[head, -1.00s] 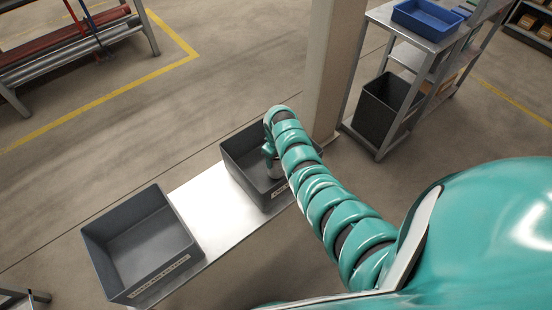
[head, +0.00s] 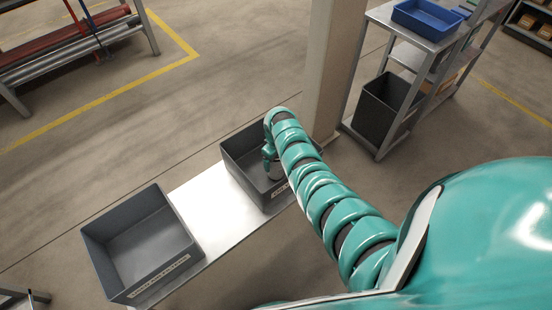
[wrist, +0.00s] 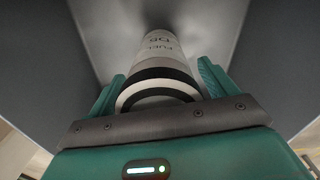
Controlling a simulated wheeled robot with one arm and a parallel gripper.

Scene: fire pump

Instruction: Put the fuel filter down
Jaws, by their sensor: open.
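The fuel filter (wrist: 160,55) is a pale cylinder with dark lettering that reads "FUEL" and a dark band near its closer end. In the wrist view it is between the two teal fingers of my gripper (wrist: 160,88), with a gap on each side. My gripper is open. In the head view my gripper (head: 270,158) is down inside the right grey bin (head: 238,158), and my arm hides much of that bin. The filter is mostly hidden there. Whether it rests on the bin floor is hard to tell.
A second grey bin (head: 145,245), empty and labelled, stands at the left end of the light bench (head: 213,210). Bare bench top lies between the bins. A pillar (head: 333,70) rises just behind the right bin. A shelf cart (head: 425,45) stands at the right.

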